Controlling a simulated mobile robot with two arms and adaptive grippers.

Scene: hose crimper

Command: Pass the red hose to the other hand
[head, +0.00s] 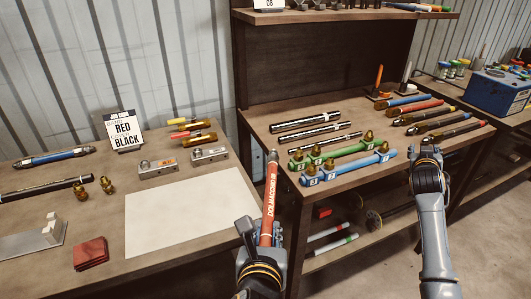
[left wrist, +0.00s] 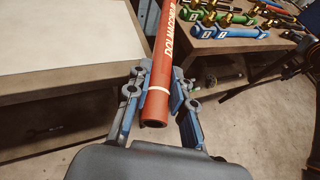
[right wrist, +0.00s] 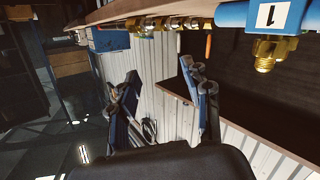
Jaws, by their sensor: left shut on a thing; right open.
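The red hose (head: 269,198) has white lettering and stands nearly upright in the head view, in front of the gap between the two benches. My left gripper (head: 259,238) is shut on its lower part. In the left wrist view the hose (left wrist: 160,75) lies between the fingers (left wrist: 162,105), with its open lower end toward me. My right gripper (head: 425,150) is at the right bench's front edge, apart from the hose. In the right wrist view its fingers (right wrist: 160,100) are spread and empty.
The left bench holds a white sheet (head: 190,213), a red-black sign (head: 123,130) and metal blocks. A lower shelf sits beneath. Open floor lies in front.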

